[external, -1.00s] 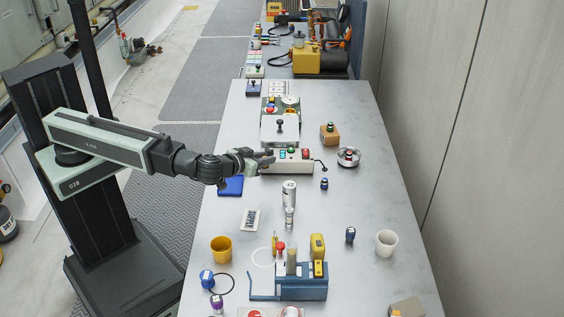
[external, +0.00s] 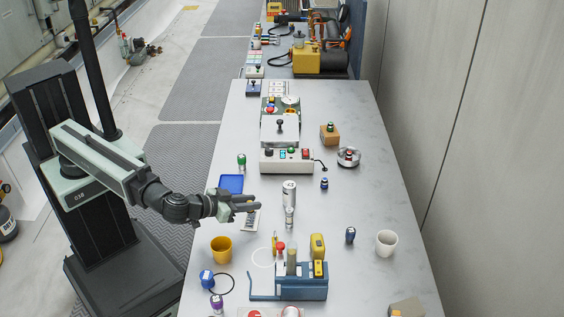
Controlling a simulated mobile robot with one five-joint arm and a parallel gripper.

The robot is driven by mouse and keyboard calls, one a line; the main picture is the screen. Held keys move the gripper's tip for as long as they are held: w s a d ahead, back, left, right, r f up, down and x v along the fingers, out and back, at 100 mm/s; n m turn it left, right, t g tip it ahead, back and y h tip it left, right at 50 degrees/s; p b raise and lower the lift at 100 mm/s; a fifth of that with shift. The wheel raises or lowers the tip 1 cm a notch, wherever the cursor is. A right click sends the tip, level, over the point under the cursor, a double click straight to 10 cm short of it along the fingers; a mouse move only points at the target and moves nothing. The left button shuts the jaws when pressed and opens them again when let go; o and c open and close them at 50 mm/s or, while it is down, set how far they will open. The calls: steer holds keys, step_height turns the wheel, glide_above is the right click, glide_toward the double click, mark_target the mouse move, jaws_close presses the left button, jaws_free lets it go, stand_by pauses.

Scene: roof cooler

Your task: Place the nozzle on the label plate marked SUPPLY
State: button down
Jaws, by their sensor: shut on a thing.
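My gripper (external: 250,203) is low over the left part of the table, its fingers pointing right. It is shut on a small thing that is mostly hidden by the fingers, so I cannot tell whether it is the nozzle. A pale plate with dark markings (external: 249,223) lies just below the gripper in the picture, partly covered by it. Its lettering is too small to read, so I cannot tell whether it says SUPPLY. A flat blue tray or plate (external: 231,184) lies just beyond the gripper.
A silver can (external: 289,191) and a smaller clear-looking bottle (external: 289,217) stand right of the gripper. A yellow cup (external: 221,249) and a blue rack (external: 302,289) are nearer. A green-topped item (external: 241,161) and a control box (external: 287,161) stand beyond. Table right of the can is fairly open.

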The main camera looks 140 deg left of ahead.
step_height(320, 180, down, 4)
steer(key=b, duration=0.4)
steer(key=shift+f, duration=0.15)
steer(key=shift+r, duration=0.25)
steer(key=shift+f, duration=0.15)
steer(key=c, duration=1.2)
jaws_free()
steer(key=shift+r+p, duration=0.35)
steer(key=p+v, duration=0.2)
steer(key=v, duration=0.4)
steer(key=shift+d+r, duration=0.1)
steer(key=shift+d, duration=0.05)
steer(key=shift+s+d, duration=0.15)
steer(key=shift+d, duration=0.4)
